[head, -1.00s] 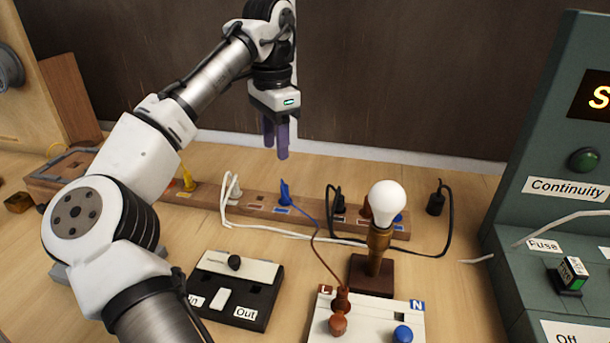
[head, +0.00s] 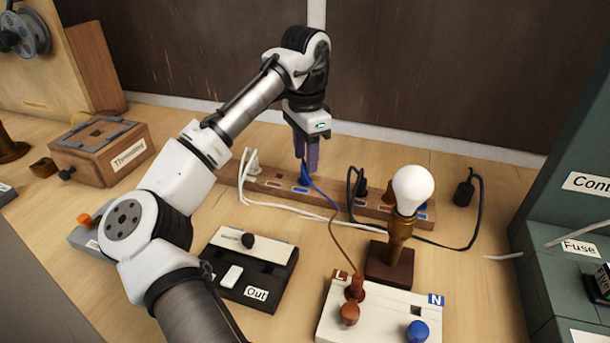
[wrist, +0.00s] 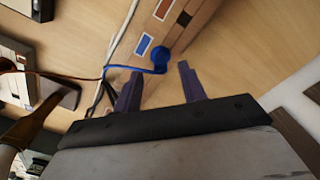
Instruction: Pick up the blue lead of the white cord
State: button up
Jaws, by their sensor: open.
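The blue lead (head: 305,178) stands in the wooden strip (head: 345,201) at the back of the table, beside a blue-marked label. Its blue wire curves toward the front and appears to meet a brown wire running to the brown plug at L. In the wrist view, the blue lead (wrist: 160,58) lies just beyond and between the fingertips. My gripper (head: 307,165) points down right over it, its purple fingers open. In the wrist view, my gripper (wrist: 159,72) is empty. The white cord (head: 285,208) runs along the strip; its link to the blue lead is unclear.
A bulb (head: 412,190) on a brown stand and a black plug (head: 362,187) are right of the blue lead. A black switch box (head: 252,268) and white terminal block (head: 380,315) are in front. A wooden box (head: 100,150) is far left.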

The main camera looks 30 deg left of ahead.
aim_at(304, 165)
jog(key=shift+a+f, duration=0.1)
jog(key=shift+f, duration=1.9)
jog(key=shift+s, duration=0.1)
grip_shut()
